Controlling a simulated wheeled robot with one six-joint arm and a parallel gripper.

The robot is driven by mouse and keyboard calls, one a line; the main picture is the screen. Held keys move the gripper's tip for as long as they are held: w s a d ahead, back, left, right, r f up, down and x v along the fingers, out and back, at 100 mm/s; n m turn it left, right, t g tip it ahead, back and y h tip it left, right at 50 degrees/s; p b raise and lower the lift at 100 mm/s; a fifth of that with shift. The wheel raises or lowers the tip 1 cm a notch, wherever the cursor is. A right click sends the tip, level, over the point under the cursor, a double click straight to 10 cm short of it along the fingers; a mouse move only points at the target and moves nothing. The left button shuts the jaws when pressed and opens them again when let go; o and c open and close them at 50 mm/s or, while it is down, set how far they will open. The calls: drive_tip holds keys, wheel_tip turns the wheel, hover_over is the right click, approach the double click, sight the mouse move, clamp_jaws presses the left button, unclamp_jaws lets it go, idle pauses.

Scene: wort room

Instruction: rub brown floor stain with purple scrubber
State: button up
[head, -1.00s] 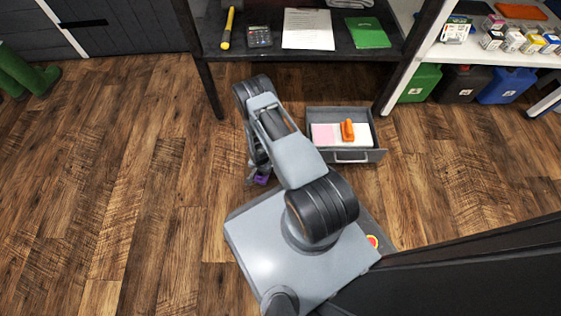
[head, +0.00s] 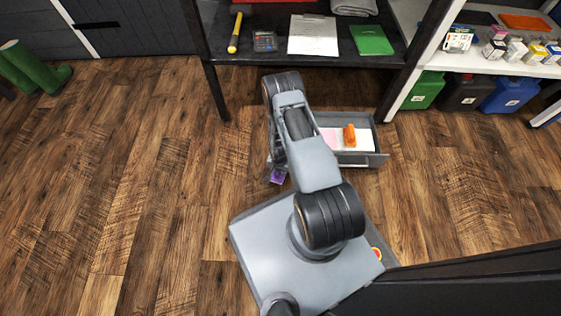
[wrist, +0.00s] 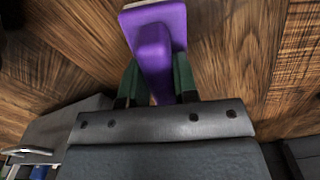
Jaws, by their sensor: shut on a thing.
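The purple scrubber (wrist: 155,45) has a raised purple grip and a pale edge along its far side. It fills the top middle of the wrist view. My gripper (wrist: 156,85) is shut on the scrubber's grip, with one dark green finger on each side. In the head view the scrubber (head: 278,176) shows as a small purple patch near the floor, left of the drawer; my arm hides most of it and the gripper. I cannot tell whether it touches the floor. No brown stain can be told apart from the brown wood floor.
An open grey drawer (head: 372,160) holds an orange-handled thing (head: 349,134) close to the right of my arm. A dark desk (head: 270,56) stands behind. Green boots (head: 30,68) stand at far left. Coloured bins (head: 467,90) stand at the right. The floor at left is clear.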

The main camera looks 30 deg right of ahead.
drive_tip(key=shift+s+d+r+p, duration=0.1)
drive_tip(key=shift+r+p, duration=1.65)
drive_tip(key=shift+r, duration=0.9)
